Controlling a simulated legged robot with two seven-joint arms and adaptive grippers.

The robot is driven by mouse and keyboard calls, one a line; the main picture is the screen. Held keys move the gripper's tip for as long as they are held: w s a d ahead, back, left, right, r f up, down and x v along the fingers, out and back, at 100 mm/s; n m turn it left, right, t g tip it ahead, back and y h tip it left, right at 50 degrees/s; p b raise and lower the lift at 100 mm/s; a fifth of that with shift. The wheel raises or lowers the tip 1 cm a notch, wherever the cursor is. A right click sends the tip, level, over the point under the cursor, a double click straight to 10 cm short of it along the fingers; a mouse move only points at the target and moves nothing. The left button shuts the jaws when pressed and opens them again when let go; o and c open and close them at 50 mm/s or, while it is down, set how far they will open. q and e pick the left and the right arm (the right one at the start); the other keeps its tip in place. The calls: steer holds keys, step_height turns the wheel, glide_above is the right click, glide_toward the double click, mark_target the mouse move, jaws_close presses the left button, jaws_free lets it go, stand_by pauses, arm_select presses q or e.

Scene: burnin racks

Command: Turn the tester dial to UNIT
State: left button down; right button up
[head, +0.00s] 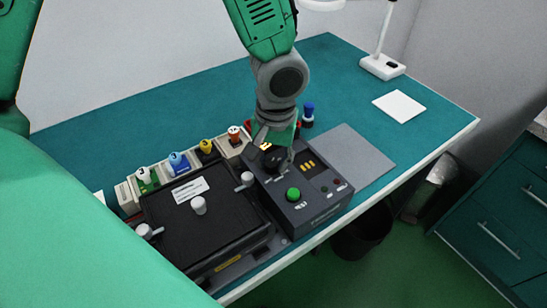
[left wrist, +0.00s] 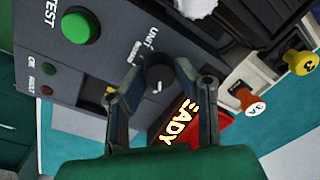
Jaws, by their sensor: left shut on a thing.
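The tester (head: 305,200) is a dark box with a green button and a small amber-lit display, standing on the teal bench. Its black dial (left wrist: 158,74) lies between the two fingers of my left gripper (left wrist: 158,78) in the left wrist view. The UNIT label and a second, smaller label are printed beside the dial. In the head view my left gripper (head: 273,157) reaches down onto the tester's back left part and is shut on the dial, mostly hiding it. I cannot tell clearly where the dial points. My right gripper is not in view.
A black fixture (head: 205,215) with white knobs stands left of the tester. Several coloured, numbered plugs line its back. A red sign reading "READY" (left wrist: 190,125) lies close by the right finger. A grey mat (head: 345,155) and white pad (head: 398,106) are to the right.

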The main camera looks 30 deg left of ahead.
mark_target(275, 163)
arm_select(q)
steer(key=shift+s+f, duration=0.1)
steer(key=shift+s, duration=0.15)
stand_by(0.6)
steer(key=c, duration=1.3)
jaws_free()
steer(key=shift+o, duration=0.2)
steer(key=shift+d, duration=0.1)
steer(key=shift+w+r, duration=0.1)
steer(key=shift+r, duration=0.2)
step_height(275, 163, up, 12)
steer(key=shift+d+f, duration=0.2)
steer(key=shift+d, duration=0.1)
